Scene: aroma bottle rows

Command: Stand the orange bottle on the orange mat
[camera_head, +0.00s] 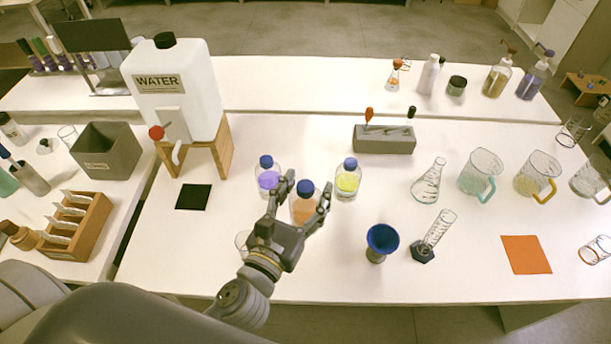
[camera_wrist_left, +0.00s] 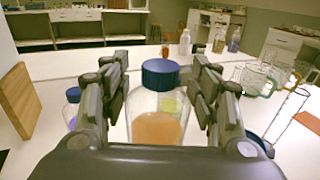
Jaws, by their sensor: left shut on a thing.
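The orange bottle (camera_head: 304,207), clear glass with orange contents and a blue cap, stands upright in the middle of the white table. My left gripper (camera_head: 306,200) is shut on it, with a finger on either side. In the left wrist view the bottle (camera_wrist_left: 157,122) sits between the two fingers (camera_wrist_left: 160,95), and its lower part is hidden by the gripper body. I cannot tell whether its base touches the table. The orange mat (camera_head: 526,255) lies flat and empty at the right front of the table. My right gripper is not in view.
A purple bottle (camera_head: 268,178) and a yellow bottle (camera_head: 347,180) stand close on either side. A blue funnel (camera_head: 382,240), a graduated cylinder (camera_head: 437,230) and a flask (camera_head: 429,184) stand between bottle and mat. Beakers (camera_head: 481,174) stand behind the mat. A black mat (camera_head: 193,197) lies left.

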